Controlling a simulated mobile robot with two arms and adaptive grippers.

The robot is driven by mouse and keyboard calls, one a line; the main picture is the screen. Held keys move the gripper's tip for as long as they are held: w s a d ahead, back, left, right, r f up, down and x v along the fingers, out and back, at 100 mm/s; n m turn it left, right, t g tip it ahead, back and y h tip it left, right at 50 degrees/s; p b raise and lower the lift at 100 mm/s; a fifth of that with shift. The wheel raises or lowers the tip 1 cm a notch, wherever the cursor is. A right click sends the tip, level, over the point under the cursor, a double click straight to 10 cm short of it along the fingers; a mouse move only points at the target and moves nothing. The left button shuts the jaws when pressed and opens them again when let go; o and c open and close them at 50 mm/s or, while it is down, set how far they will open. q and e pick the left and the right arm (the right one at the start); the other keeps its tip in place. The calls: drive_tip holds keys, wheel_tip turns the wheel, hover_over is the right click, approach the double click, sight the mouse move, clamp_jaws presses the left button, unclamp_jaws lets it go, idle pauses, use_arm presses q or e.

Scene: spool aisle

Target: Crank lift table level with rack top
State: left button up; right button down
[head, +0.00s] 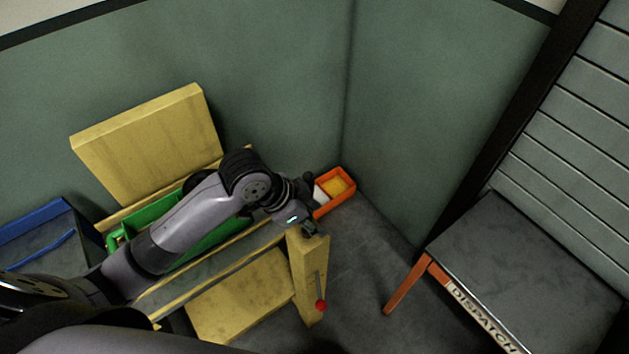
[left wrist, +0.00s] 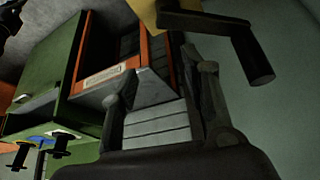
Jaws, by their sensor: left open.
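A yellow frame stands at the left in the head view, with a tall panel (head: 150,145) at its back and a post (head: 307,270) at its right end. A thin crank with a red knob (head: 320,305) is on that post. My left gripper (head: 312,229) is just above the post top, apart from the knob. In the left wrist view its fingers (left wrist: 160,85) are spread with nothing between them. A dark bent bar (left wrist: 215,25) by a yellow piece shows there; I cannot tell whether it is a crank. Which surface is the rack top is unclear.
A green crate (head: 205,238) sits in the yellow frame, partly behind my arm. A blue bin (head: 45,215) is at far left and an orange bin (head: 337,205) beyond the post. A dark-topped DISPATCH table (head: 525,260) stands right. Grey floor between is clear.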

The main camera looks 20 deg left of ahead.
use_arm(q)
drive_tip(key=w+a+r+m+g, duration=0.1)
drive_tip(key=w+a+r, duration=0.3)
drive_tip(key=r, duration=0.2)
drive_tip(key=w+a+r+m, duration=0.2)
drive_tip(key=w+a+r, duration=0.25)
drive_tip(key=r, duration=0.25)
drive_tip(key=s+a+p+x, duration=0.1)
drive_tip(key=p+x, duration=0.2)
drive_tip(key=x, duration=1.4)
drive_tip(key=shift+f+g+y, duration=0.3)
drive_tip(key=shift+f, duration=0.25)
use_arm(e)
drive_tip(key=w+r, duration=0.2)
drive_tip(key=r, duration=0.1)
drive_tip(key=shift+w+r, duration=0.2)
drive_tip(key=shift+r, duration=0.05)
use_arm(q)
drive_tip(key=shift+s+d, duration=0.1)
clamp_jaws()
